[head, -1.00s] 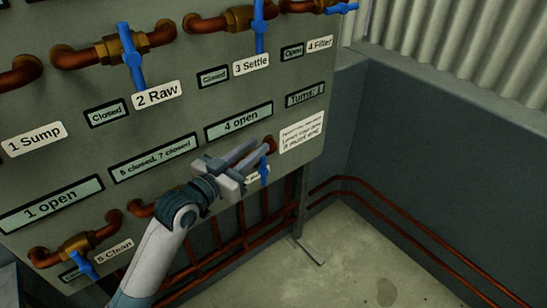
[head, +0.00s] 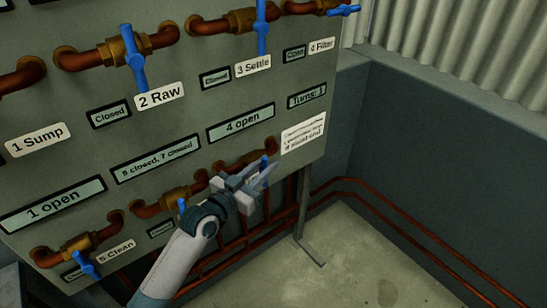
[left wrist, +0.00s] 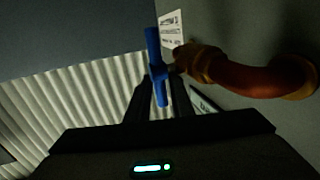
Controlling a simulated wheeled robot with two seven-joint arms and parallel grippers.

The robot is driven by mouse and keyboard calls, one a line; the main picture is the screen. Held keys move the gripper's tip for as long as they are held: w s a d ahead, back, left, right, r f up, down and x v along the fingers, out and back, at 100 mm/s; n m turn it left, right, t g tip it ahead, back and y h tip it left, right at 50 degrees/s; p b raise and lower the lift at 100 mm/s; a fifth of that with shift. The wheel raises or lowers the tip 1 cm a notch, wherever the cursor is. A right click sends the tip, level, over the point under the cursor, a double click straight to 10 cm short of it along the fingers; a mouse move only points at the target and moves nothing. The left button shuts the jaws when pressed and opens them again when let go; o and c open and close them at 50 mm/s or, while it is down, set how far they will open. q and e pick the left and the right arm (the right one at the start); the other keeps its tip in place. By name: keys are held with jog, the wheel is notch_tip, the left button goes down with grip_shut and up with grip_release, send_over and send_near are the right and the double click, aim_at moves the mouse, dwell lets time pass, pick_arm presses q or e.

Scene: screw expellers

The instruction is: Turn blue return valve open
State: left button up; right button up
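The lower-right valve on the panel has a blue handle (head: 264,163) on a copper pipe. Its name label is hidden behind my left gripper, so I cannot read whether it is the return valve. My left gripper (head: 260,177) is just in front of and below this handle, with its fingers apart. In the left wrist view the blue handle (left wrist: 154,50) stands nearly upright, its lower end between the fingers (left wrist: 156,96). I cannot tell whether they touch it. A display (head: 157,166) appears to include "7 closed". My right gripper is not in view.
The grey panel (head: 60,115) carries other blue-handled valves, including Raw (head: 133,58), Settle (head: 262,28) and Clean (head: 86,263). Another blue handle (head: 182,206) is close to my left wrist. Copper pipes (head: 350,188) run along the wall. Floor (head: 340,255) at right is clear.

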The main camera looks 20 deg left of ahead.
pick_arm(q)
jog(key=shift+x, duration=2)
grip_shut()
